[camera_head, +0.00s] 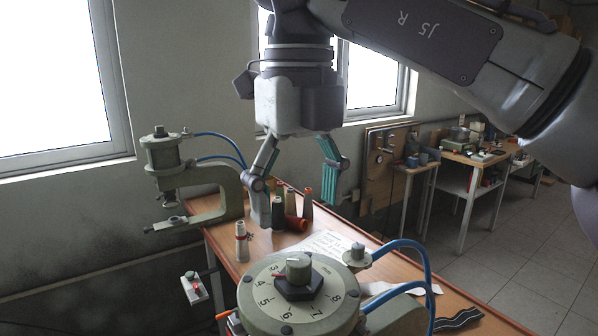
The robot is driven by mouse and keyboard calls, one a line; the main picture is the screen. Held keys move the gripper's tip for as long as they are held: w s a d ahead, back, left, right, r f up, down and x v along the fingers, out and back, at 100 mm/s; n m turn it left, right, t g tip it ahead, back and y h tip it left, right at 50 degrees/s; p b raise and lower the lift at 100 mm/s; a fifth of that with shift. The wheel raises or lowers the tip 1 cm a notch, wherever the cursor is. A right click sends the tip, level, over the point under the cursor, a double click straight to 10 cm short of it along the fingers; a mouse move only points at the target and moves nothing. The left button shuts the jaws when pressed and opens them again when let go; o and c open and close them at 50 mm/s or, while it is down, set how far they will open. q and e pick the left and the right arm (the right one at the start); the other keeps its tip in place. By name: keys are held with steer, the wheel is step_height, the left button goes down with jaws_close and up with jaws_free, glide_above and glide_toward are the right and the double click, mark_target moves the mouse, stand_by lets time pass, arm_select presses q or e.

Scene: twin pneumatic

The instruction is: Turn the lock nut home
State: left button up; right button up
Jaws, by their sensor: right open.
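A black hexagonal lock nut (297,292) lies on top of the round numbered dial (262,297) of a grey-green pneumatic unit at the bottom centre. A grey-green knob (298,264) stands up through the nut's middle, with a red pointer mark beside it. My right gripper (294,208) hangs fingers down above and behind the dial. How tightly the nut sits cannot be told. My left gripper is not in view.
A C-frame press (222,200) with a blue hose stands at the left. Several thread spools (278,212) and a paper sheet (325,243) lie on the wooden bench behind the dial. A hose fitting (357,254) and blue hoses (420,262) rise at the dial's right.

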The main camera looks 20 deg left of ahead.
steer(key=shift+r, duration=1.5)
steer(key=shift+r, duration=0.1)
